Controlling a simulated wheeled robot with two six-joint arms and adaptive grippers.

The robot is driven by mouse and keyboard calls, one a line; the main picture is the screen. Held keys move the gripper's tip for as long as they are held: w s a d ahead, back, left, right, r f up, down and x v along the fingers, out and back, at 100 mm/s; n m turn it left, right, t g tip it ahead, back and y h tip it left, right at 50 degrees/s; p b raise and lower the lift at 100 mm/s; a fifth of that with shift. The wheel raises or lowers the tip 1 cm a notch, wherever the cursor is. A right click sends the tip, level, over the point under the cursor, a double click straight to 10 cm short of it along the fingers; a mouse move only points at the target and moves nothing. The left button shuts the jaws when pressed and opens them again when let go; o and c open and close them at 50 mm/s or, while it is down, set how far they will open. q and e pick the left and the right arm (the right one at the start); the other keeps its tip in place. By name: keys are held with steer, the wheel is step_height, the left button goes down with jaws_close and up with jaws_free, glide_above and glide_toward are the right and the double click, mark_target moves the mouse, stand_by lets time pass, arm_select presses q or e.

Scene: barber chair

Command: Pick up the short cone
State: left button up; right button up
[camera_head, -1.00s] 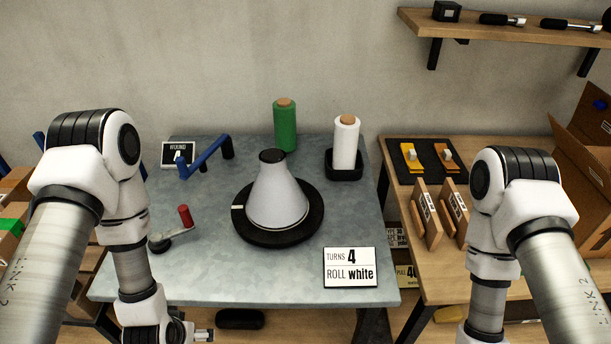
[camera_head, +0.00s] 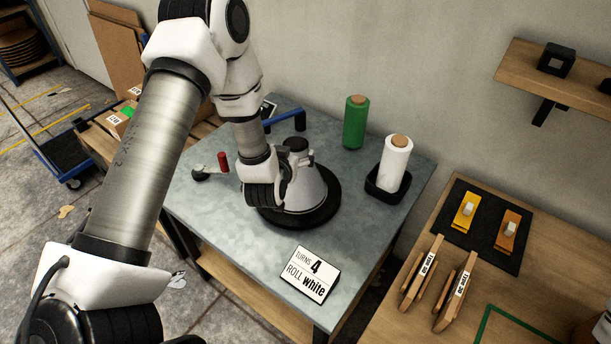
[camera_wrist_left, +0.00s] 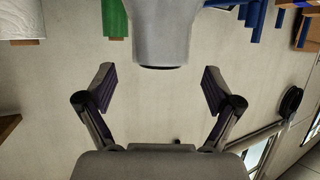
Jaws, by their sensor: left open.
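The short cone (camera_head: 307,190) is pale grey with a black top and stands on a round black turntable (camera_head: 328,210) on the grey metal table. My left gripper (camera_head: 298,163) is at the cone's upper part, partly hidden by my wrist in the head view. In the left wrist view, the left gripper (camera_wrist_left: 159,75) is open with its two fingers apart. The cone (camera_wrist_left: 162,30) appears upside down there, its narrow end between and just beyond the fingertips, with gaps on both sides. My right gripper is not in view.
A green roll (camera_head: 355,124) and a white roll (camera_head: 395,164) in a black holder (camera_head: 372,185) stand behind the cone. A sign (camera_head: 310,274) reads "TURNS 4, ROLL white". A red-handled crank (camera_head: 222,162) and a blue bar (camera_head: 284,119) are near my left arm.

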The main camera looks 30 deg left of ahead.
mark_target(292, 147)
arm_select(q)
steer(key=x, duration=0.1)
steer(key=p+x, duration=0.1)
steer(key=x, duration=0.1)
steer(key=shift+a+r, duration=0.25)
steer(key=shift+w+f+p, duration=0.2)
steer(key=shift+w+f, duration=0.1)
steer(key=shift+w, duration=0.25)
steer(key=shift+w+f+p, duration=0.2)
steer(key=shift+w+f, duration=0.15)
steer(key=shift+w, duration=0.25)
steer(key=shift+a, duration=0.1)
steer(key=shift+s+a, duration=0.1)
steer(key=c, duration=0.3)
jaws_close()
steer(key=shift+r, duration=0.15)
